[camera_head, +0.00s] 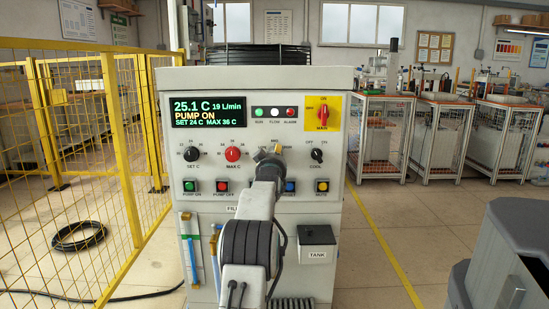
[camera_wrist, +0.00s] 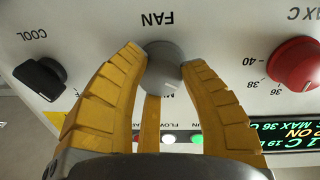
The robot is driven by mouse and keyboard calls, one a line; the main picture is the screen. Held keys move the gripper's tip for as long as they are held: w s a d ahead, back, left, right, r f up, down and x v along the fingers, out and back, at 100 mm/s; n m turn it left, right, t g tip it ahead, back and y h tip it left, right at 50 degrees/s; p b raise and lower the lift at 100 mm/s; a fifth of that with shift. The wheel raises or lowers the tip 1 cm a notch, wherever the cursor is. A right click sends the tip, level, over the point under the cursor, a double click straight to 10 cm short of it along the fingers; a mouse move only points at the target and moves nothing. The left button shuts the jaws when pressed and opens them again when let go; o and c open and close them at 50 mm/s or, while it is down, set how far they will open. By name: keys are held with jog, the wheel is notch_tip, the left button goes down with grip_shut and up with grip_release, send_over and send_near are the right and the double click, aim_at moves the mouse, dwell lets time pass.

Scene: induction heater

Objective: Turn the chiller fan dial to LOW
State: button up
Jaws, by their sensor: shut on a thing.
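The chiller (camera_head: 345,215) stands in front of me, with its dials on the front panel. The grey fan dial (camera_wrist: 165,62) is under the FAN label in the wrist view, which shows the panel upside down. My gripper (camera_wrist: 163,70) is shut on this dial, its yellow fingers on both sides of the knob. In the head view my gripper (camera_head: 268,154) and arm cover most of the dial and the middle of the panel. The dial's pointer and its LOW mark cannot be made out.
The red MAX C dial (camera_head: 233,154) and black COOL dial (camera_head: 317,155) flank the fan dial. A red main switch (camera_head: 323,111) is above right. The display (camera_head: 209,110) reads PUMP ON. Yellow fencing (camera_head: 122,150) stands left; a grey bin (camera_head: 510,260) stands right.

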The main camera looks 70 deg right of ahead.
jog(key=o, duration=1.2)
jog(key=shift+a+r, duration=0.1)
jog(key=shift+v, duration=5.9)
